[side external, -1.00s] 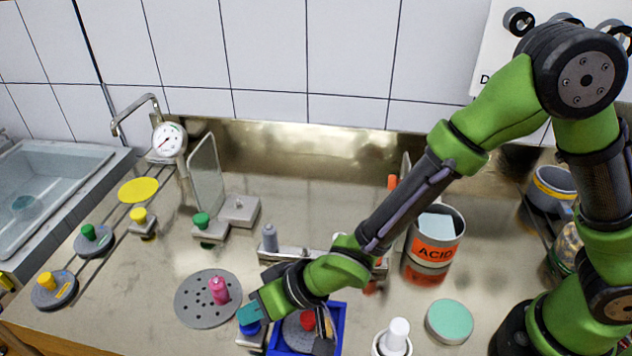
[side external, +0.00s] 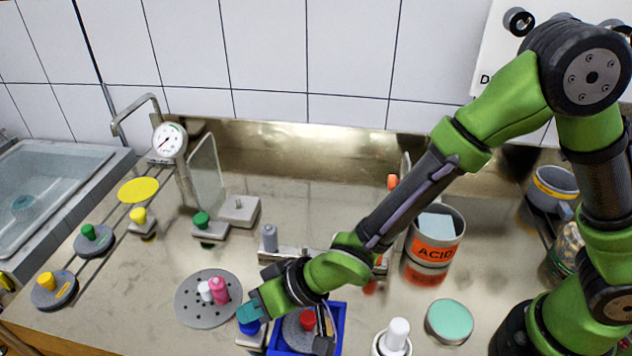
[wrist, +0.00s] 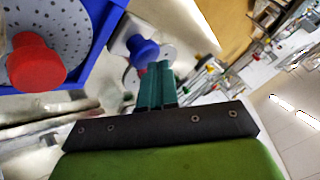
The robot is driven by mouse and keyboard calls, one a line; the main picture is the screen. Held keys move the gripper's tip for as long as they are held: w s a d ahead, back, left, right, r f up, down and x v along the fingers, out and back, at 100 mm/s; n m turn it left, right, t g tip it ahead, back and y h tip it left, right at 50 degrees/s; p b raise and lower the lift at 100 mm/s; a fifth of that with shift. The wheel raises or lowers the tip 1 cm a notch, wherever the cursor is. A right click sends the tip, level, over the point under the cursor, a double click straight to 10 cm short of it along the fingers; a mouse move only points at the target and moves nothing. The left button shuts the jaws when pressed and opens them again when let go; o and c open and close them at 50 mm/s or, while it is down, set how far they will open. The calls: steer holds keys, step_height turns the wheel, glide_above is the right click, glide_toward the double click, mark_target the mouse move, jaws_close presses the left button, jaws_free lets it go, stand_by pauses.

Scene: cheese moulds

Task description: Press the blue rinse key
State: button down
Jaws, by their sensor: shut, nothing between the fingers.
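The blue rinse key (side external: 250,328) is a blue knob on a pale metal base, at the bottom of the side view, left of a blue tray. It also shows in the wrist view (wrist: 140,48), just beyond my fingertips. My gripper (side external: 248,312) has teal fingers and is shut with nothing between them; in the wrist view the fingers (wrist: 157,85) lie side by side. In the side view the fingertips overlap the top of the knob. I cannot tell whether they touch it.
The blue tray (side external: 340,327) holds a grey disc with a red knob (side external: 307,320), close under my wrist. A perforated grey disc (side external: 190,310) with a pink bottle (side external: 220,290) and a white piece (side external: 205,291) is at left. A white-knobbed piece (side external: 397,335) stands right of the tray.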

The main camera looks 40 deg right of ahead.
mark_target(256, 321)
steer(key=shift+r, duration=0.2)
steer(key=shift+r, duration=3)
steer(key=s+d+r+m+h, duration=0.1)
steer(key=s+d+r, duration=0.2)
steer(key=d, duration=0.8)
steer(key=s+d+r+m+t+h, duration=0.1)
steer(key=s+d+r+m+h, duration=0.1)
steer(key=d+r, duration=0.4)
steer(key=s+d+r+m+h, duration=0.2)
steer(key=s+d+r, duration=0.2)
steer(key=d, duration=1.2)
steer(key=shift+s+d+r, duration=0.15)
steer(key=shift+s+d, duration=0.05)
steer(key=shift+s, duration=0.25)
